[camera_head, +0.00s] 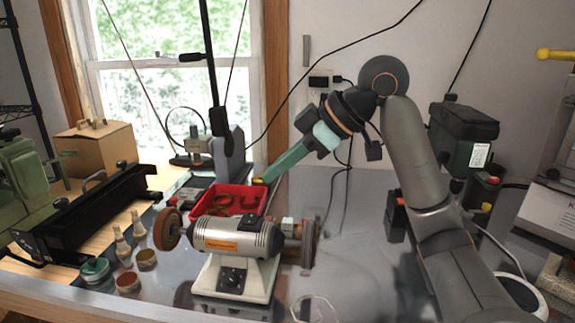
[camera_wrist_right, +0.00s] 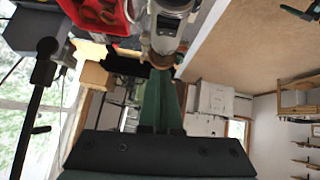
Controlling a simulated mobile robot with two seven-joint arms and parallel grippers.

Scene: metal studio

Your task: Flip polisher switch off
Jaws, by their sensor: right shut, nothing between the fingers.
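The polisher (camera_head: 236,236) stands on the grey metal bench, with a silver motor body, a brown wheel (camera_head: 167,229) on its left end and a second wheel on its right. Its dark switch (camera_head: 232,278) is on the front of the pale base. My right gripper (camera_head: 266,181) has green fingers, shut and empty, pointing down-left behind the polisher, apart from it and from the switch. In the right wrist view my shut fingers (camera_wrist_right: 160,78) point towards the polisher (camera_wrist_right: 168,22) at the top edge; its switch cannot be made out there. My left gripper is not in view.
A red tray (camera_head: 203,214) sits directly behind the polisher, close to my right fingertips. Small jars and bottles (camera_head: 128,284) stand at its left. A dark post (camera_head: 212,60) rises behind. Cables hang along the wall. Bare bench lies right of the polisher.

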